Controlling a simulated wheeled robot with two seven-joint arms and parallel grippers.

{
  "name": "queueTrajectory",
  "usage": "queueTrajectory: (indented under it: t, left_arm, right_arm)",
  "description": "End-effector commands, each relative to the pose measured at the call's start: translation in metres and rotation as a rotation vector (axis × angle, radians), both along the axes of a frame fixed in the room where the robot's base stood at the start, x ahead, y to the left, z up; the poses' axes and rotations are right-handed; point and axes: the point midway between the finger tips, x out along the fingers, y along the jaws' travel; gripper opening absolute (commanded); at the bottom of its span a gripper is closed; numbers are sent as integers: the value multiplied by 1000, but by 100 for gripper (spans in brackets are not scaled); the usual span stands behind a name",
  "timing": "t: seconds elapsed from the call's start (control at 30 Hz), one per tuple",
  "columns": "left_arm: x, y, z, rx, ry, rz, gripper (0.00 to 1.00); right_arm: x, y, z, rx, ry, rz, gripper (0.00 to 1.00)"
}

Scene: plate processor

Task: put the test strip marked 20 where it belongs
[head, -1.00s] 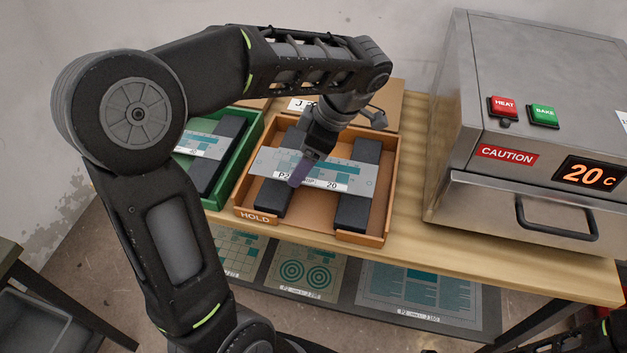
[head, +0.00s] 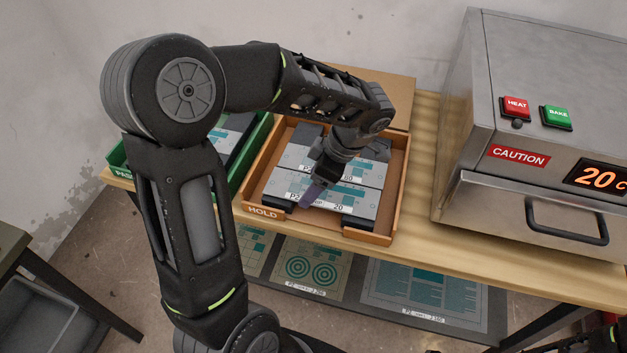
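The strip marked 20 (head: 358,205) is a grey plate with teal patches and a white label. It lies across the front part of the orange HOLD tray (head: 399,200), over dark rails. My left gripper (head: 312,195) reaches down over it, its purple fingertips at the labelled edge. It looks shut on the strip, though the far finger is hidden. A second grey strip (head: 296,158) lies just behind it in the same tray; my gripper partly covers its label.
A green tray (head: 258,139), labelled PASS, stands left of the HOLD tray, partly behind my arm. A steel oven (head: 480,120) at right reads 20 C, with HEAT and BAKE buttons and a closed door. Printed sheets (head: 420,292) lie on the lower shelf.

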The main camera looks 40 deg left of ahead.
Motion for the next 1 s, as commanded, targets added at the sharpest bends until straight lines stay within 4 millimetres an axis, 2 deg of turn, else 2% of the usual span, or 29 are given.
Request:
queueTrajectory:
  t: [0.4,0.43,0.7,1.0]
  left_arm:
    - [-2,-1,-9,-5,8,-1,34]
    - [-2,-1,-9,-5,8,-1,73]
    - [-1,-1,-6,-3,5,-1,93]
    - [-1,0,-3,-2,4,0,93]
  right_arm:
    - [0,0,-8,0,0,0,36]
    - [0,0,-8,0,0,0,36]
    - [0,0,-6,0,0,0,36]
    - [0,0,-4,0,0,0,36]
